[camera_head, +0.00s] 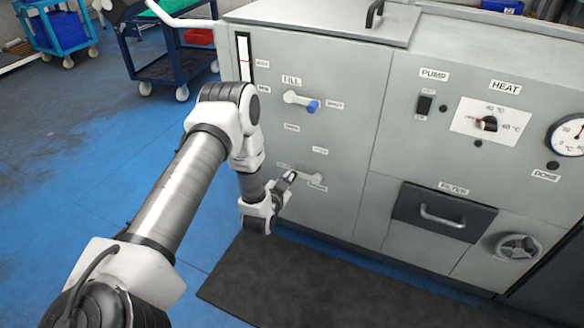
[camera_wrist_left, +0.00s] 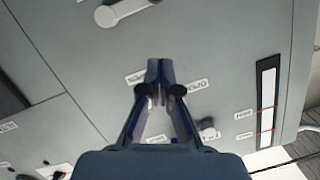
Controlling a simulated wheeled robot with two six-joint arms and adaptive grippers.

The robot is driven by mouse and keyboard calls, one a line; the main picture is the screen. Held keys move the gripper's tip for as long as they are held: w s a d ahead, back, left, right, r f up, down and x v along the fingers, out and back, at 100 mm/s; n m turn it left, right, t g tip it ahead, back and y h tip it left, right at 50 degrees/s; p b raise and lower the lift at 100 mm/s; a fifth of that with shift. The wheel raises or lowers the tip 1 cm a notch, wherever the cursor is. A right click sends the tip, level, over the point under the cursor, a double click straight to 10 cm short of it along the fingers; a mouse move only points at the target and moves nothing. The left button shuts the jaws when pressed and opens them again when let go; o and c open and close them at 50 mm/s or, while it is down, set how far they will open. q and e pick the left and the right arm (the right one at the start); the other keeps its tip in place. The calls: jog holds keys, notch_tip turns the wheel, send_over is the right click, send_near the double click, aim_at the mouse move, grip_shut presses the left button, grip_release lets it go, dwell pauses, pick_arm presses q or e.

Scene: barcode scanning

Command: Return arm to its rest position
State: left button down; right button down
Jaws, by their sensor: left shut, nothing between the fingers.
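My left gripper (camera_head: 288,178) is shut and empty. In the head view it is at the lower left of the grey machine's front panel (camera_head: 345,110), by the lower white lever (camera_head: 314,178). I cannot tell from that view whether it touches the lever. In the left wrist view the closed fingertips (camera_wrist_left: 160,68) point at the panel between two small labels, and the lower lever (camera_wrist_left: 122,10) shows apart from them at the top edge. My left arm reaches in from the lower left, bent at the elbow. My right gripper is not in view.
An upper lever with a blue tip (camera_head: 306,103) sticks out above. A dark drawer (camera_head: 443,212) with a handle and a round handwheel (camera_head: 517,247) are at right. A dark mat (camera_head: 310,285) lies in front. Blue floor is open at left; a cart (camera_head: 165,68) stands behind.

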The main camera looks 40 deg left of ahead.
pick_arm(q)
jog(key=v, duration=0.2)
jog(key=shift+s+d+r, duration=0.15)
jog(key=shift+s+r, duration=0.05)
jog(key=shift+s, duration=0.15)
